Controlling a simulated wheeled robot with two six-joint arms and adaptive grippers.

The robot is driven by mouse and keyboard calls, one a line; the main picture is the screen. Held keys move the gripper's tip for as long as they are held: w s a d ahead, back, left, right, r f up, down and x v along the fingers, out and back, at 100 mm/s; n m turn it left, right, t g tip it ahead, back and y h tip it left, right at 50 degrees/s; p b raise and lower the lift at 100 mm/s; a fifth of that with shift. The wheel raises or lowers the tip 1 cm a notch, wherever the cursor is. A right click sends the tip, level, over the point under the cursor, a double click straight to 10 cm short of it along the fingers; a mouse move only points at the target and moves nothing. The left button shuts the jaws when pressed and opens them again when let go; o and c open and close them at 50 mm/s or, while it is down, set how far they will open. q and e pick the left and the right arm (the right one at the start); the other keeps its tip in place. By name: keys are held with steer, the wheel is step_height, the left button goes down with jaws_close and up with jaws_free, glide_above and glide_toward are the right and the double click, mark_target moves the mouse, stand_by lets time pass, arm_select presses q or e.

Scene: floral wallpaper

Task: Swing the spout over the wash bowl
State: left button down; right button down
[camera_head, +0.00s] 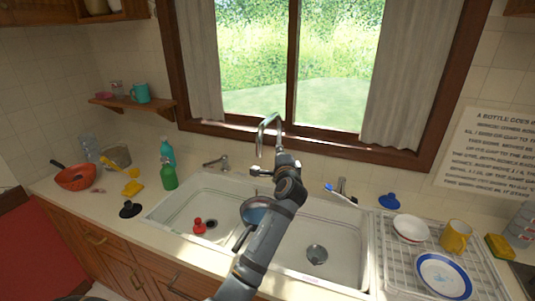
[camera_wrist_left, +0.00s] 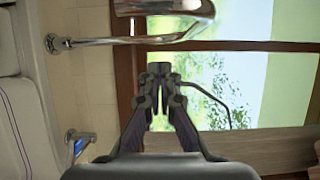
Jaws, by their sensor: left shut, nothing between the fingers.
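The chrome spout (camera_head: 262,133) rises from behind the sink in an upside-down U, near the divider between the two bowls. Its lower front end is close to my left gripper (camera_head: 279,151), which partly covers it. The left bowl (camera_head: 176,216) holds a red stopper-like thing; the right bowl (camera_head: 335,240) shows a round drain. In the left wrist view, my left gripper (camera_wrist_left: 160,72) is shut and empty. Chrome tubing (camera_wrist_left: 130,41) runs across the top of that view, apart from the fingertips. I cannot tell whether the gripper touches the spout. My right gripper is not in view.
A blue-grey round thing (camera_head: 254,214) sits by the divider, partly behind my arm. A brush (camera_head: 340,193) is behind the right bowl. The window is behind.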

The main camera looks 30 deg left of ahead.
arm_select(q)
steer(key=a, duration=0.1)
steer(key=s+a, duration=0.1)
steer(key=a+p, duration=0.1)
steer(key=shift+s+a, duration=0.35)
steer(key=shift+a, duration=0.05)
steer(key=shift+w+d, duration=0.1)
